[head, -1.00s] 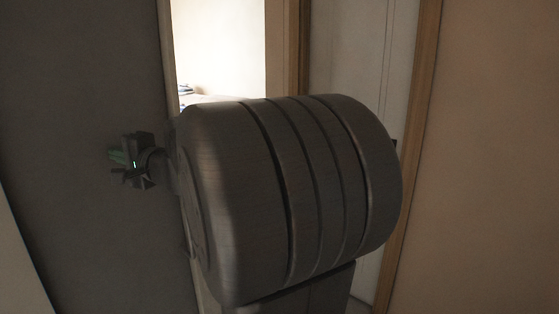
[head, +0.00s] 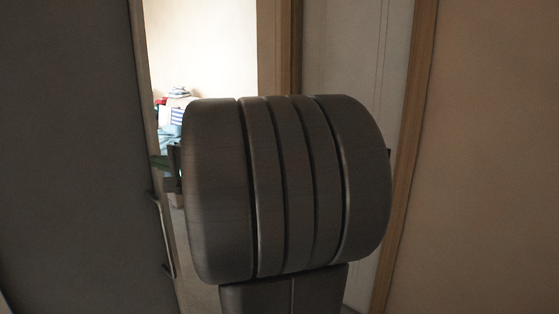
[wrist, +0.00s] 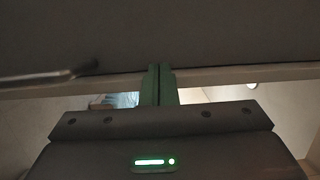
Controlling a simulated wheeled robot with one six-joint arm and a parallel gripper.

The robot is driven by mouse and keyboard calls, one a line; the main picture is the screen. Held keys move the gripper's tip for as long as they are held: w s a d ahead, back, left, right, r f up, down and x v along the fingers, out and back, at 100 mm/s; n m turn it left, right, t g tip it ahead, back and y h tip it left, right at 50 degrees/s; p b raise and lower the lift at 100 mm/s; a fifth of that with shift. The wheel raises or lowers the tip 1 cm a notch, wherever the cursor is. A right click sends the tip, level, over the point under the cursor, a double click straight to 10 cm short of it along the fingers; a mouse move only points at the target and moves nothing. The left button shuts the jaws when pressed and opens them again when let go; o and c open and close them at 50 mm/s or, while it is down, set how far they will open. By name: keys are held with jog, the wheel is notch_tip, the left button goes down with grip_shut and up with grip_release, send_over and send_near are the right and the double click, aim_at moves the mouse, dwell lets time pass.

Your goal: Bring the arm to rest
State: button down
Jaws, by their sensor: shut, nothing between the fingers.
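My gripper (wrist: 159,88) shows in the wrist view with its two green fingers together, shut and empty. In the head view only a small part of my gripper (head: 161,162) shows at the left of my large grey ridged arm link, in front of the doorway edge. That link fills the middle of the head view and hides most of my arm and gripper.
A dark panel (head: 70,150) stands close on the left, with a long handle (head: 163,237) near its edge. Beyond the doorway is a bright room with a pile of folded laundry (head: 177,112). A white door (head: 345,60) and a brown wall (head: 490,160) are at the right.

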jog(key=shift+b+v, duration=0.5)
jog(key=shift+v, duration=2.25)
jog(key=shift+w, duration=0.1)
jog(key=shift+f, duration=0.2)
